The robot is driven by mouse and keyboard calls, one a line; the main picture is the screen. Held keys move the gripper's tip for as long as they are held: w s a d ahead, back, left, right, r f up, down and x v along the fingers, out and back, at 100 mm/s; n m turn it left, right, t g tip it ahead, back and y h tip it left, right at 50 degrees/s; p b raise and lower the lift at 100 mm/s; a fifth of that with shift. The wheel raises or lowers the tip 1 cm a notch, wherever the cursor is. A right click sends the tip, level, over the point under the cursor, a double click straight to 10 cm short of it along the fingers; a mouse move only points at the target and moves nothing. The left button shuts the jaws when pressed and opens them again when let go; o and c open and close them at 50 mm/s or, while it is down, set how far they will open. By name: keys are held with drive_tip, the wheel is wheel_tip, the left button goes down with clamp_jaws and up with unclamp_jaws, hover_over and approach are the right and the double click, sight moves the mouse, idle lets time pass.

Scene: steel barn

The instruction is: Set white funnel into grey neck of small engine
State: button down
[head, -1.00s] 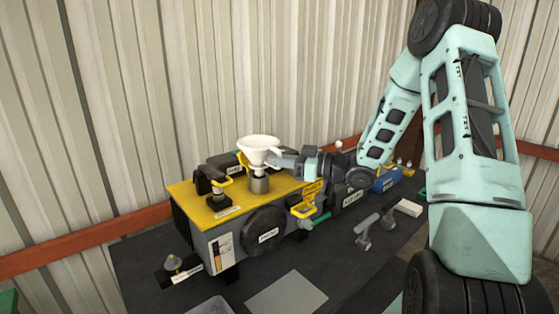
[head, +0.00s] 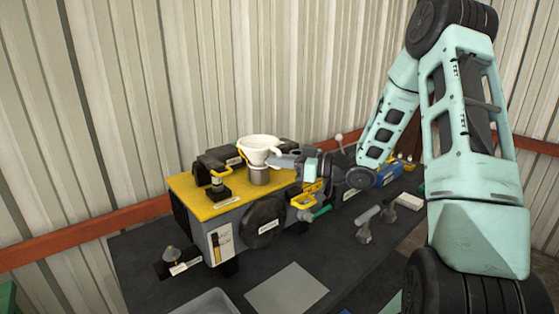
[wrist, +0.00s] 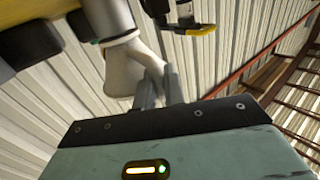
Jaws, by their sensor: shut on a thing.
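The white funnel (head: 260,146) is upright at the grey neck (head: 258,177), which stands on the yellow top of the small engine (head: 200,207). The funnel's lower part meets the top of the neck in this view; I cannot tell how deep the spout is in it. My gripper (head: 283,160) comes from the right and is shut on the funnel's side. In the wrist view the funnel (wrist: 122,68) shows pale and tilted in the picture, with the fingers (wrist: 155,88) against it.
A black part with a yellow handle (head: 217,183) stands left of the neck. A yellow-handled part (head: 305,198) is below my wrist. Grey fittings (head: 366,222) and a white block (head: 409,201) lie on the dark bench to the right. A grey plate (head: 287,291) lies in front. A corrugated wall is behind.

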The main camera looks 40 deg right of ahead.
drive_tip(key=shift+f, duration=0.2)
drive_tip(key=c, duration=1.4)
unclamp_jaws()
drive_tip(key=b+v, duration=0.5)
drive_tip(key=v, duration=1.2)
drive_tip(key=shift+s, duration=0.15)
wheel_tip(320, 180, up, 5)
drive_tip(key=p, duration=0.4)
